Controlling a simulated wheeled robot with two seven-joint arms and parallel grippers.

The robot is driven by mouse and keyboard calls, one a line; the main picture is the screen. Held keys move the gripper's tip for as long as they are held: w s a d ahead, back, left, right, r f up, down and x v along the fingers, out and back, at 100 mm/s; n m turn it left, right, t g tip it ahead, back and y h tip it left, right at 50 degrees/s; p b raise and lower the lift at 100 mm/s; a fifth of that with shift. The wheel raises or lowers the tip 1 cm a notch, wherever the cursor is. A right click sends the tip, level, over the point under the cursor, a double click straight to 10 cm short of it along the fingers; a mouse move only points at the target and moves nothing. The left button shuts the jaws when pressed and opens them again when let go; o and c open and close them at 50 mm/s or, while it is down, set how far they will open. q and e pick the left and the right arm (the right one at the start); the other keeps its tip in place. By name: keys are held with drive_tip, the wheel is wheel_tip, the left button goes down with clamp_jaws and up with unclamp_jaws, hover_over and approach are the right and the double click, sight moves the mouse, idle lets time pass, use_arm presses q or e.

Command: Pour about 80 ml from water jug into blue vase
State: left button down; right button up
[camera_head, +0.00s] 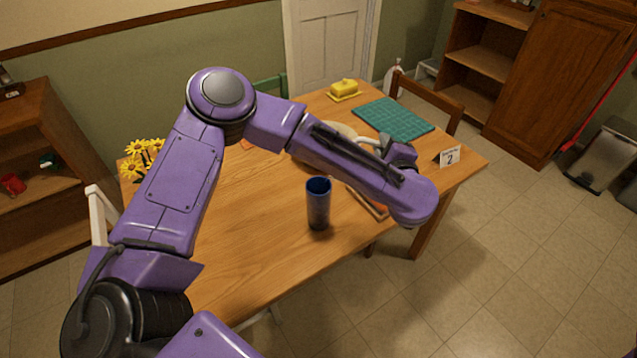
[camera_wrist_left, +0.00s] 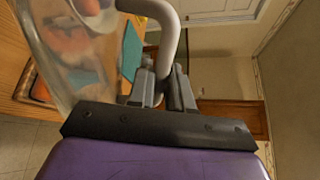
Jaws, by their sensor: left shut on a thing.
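The blue vase (camera_head: 318,203) stands upright on the wooden table, near its front edge. My left gripper (camera_head: 388,146) is to the right of the vase and beyond it, partly hidden by my own forearm. In the left wrist view its fingers (camera_wrist_left: 164,88) are shut on the pale handle of the clear water jug (camera_wrist_left: 72,62). The jug body fills the left of that view, with blurred colours showing through it. I cannot tell its water level. In the head view my forearm hides most of the jug. My right gripper is not in view.
On the table (camera_head: 245,210) are a yellow butter dish (camera_head: 344,90), a teal mat (camera_head: 393,119), a number card (camera_head: 449,157) and yellow flowers (camera_head: 140,152). The table left of the vase is clear.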

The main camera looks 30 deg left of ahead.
use_arm(q)
drive_tip(key=shift+s+a+r+n+h+b, duration=0.15)
drive_tip(key=shift+s+a+r+n+b, duration=0.15)
drive_tip(key=shift+a+b, duration=0.2)
drive_tip(key=shift+s+a+r+n+h+b, duration=0.15)
drive_tip(key=shift+s+a+r+n+b, duration=0.05)
drive_tip(key=shift+s+a+r+b, duration=0.2)
idle(1.8)
